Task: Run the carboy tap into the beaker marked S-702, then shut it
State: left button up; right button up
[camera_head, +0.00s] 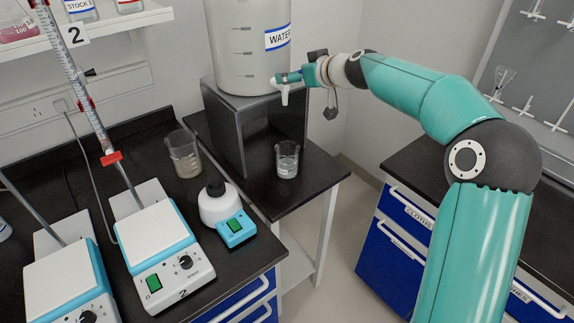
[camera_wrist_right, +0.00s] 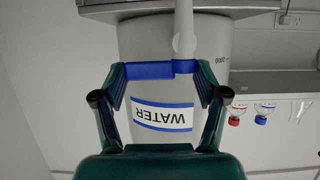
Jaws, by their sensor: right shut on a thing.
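The carboy (camera_head: 240,50) is a grey-white vessel labelled WATER on a dark stand. Its white tap (camera_head: 285,94) points down above a small glass beaker (camera_head: 287,160) on the side table. The beaker's marking is too small to read, and I cannot tell its fill level. No stream shows between spout and beaker. My right gripper (camera_head: 305,74) is at the tap. In the right wrist view its two fingers (camera_wrist_right: 158,78) are closed on the ends of the blue tap handle (camera_wrist_right: 150,70), with the white tap body (camera_wrist_right: 184,35) beside it. My left gripper is out of view.
A larger beaker (camera_head: 183,152) stands on the black bench left of the stand (camera_head: 254,124). Blue drawers (camera_head: 395,244) stand at right.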

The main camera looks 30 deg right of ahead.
jog(key=o, duration=1.2)
jog(key=shift+c, duration=0.2)
jog(key=shift+s, duration=0.1)
